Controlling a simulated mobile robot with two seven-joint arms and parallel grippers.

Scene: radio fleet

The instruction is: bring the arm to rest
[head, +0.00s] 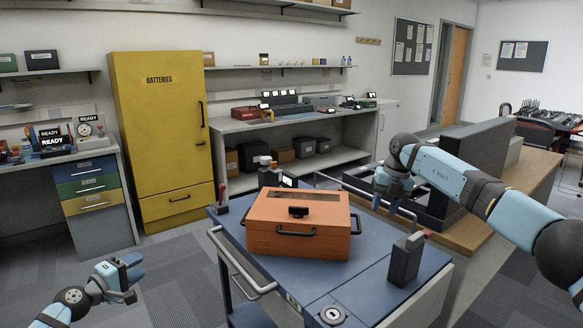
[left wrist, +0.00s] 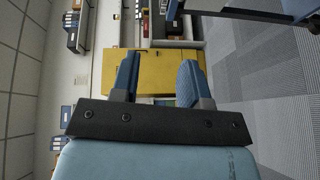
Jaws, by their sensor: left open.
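My left gripper (head: 134,272) is low at the left of the head view, over the carpet and left of the blue cart. In the left wrist view its two blue fingers (left wrist: 158,80) stand apart with nothing between them. My right arm reaches in from the right. Its gripper (head: 390,203) hangs above the far right side of the cart, right of the orange case and apart from it. Its fingertips are small and dark, and I cannot tell how far they are apart.
A blue cart (head: 375,292) stands in front with a closed orange case (head: 299,242) on it. A yellow battery cabinet (head: 160,115) and a workbench (head: 240,126) stand behind. A desk (head: 477,235) with a grey divider is at the right. Carpet is clear between the left drawers and the cart.

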